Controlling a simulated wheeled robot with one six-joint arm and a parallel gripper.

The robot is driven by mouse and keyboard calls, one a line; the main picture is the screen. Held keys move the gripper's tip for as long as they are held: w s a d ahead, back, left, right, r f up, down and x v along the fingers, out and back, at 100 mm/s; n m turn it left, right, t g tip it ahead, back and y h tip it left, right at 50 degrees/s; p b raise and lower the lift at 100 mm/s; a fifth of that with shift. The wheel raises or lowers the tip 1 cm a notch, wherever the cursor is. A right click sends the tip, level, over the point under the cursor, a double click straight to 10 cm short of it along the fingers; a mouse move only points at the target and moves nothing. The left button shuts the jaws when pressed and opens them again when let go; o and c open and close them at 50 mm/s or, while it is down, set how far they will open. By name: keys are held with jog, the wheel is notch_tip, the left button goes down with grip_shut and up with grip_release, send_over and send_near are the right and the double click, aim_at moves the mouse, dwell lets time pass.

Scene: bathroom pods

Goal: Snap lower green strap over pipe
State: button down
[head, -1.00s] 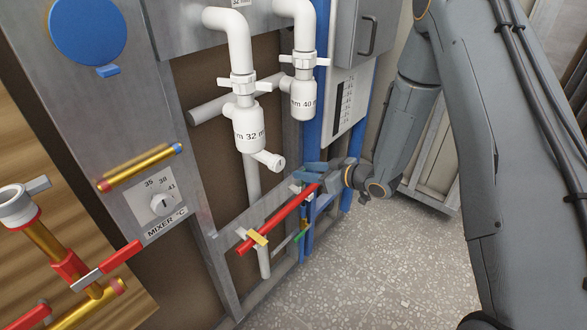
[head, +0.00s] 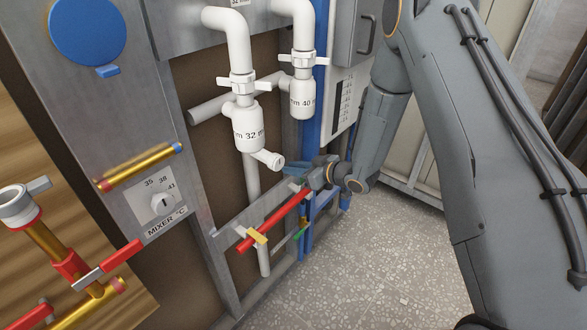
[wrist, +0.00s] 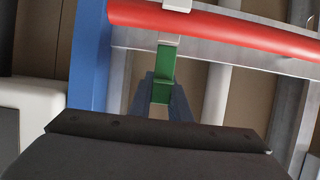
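The red pipe (head: 272,224) slants along the lower wall frame in the head view and crosses the top of the wrist view (wrist: 225,27). A green strap (wrist: 166,66) with a pale end hangs just below the red pipe in the wrist view. A small green piece (head: 301,233) shows under the pipe in the head view; I cannot tell if it is the same strap. My gripper (head: 294,166) is near the pipe's far end. In the wrist view its blue fingers (wrist: 160,90) stand apart on either side of the green strap's lower part. Contact is unclear.
A yellow strap (head: 257,236) sits at the red pipe's near end. White drain pipes (head: 245,125) hang above, a blue post (head: 317,120) stands behind my gripper, and a mixer panel (head: 160,204) is at left. The speckled floor (head: 370,270) is clear.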

jog(key=shift+d, duration=0.1)
jog(key=t+y+b, duration=0.1)
jog(key=s+d+t+y+b, duration=0.1)
jog(key=b, duration=0.1)
jog(key=t+y+b, duration=0.1)
jog(key=b, duration=0.1)
jog(key=shift+s+d+r+y, duration=0.25)
jog(key=shift+d+y, duration=0.15)
jog(key=shift+s+d+r+t+y+b, duration=0.1)
jog(key=shift+s+d+t+y+b, duration=0.3)
jog(key=shift+t+y+b, duration=0.35)
jog(key=shift+s+d+r+t+y+b, duration=0.1)
jog(key=shift+s+d+t+y+b, duration=0.25)
jog(key=shift+y+b, duration=0.55)
jog(key=shift+w, duration=0.1)
jog(key=c, duration=1.6)
grip_release()
jog(key=shift+c, duration=0.2)
jog(key=shift+d, duration=0.1)
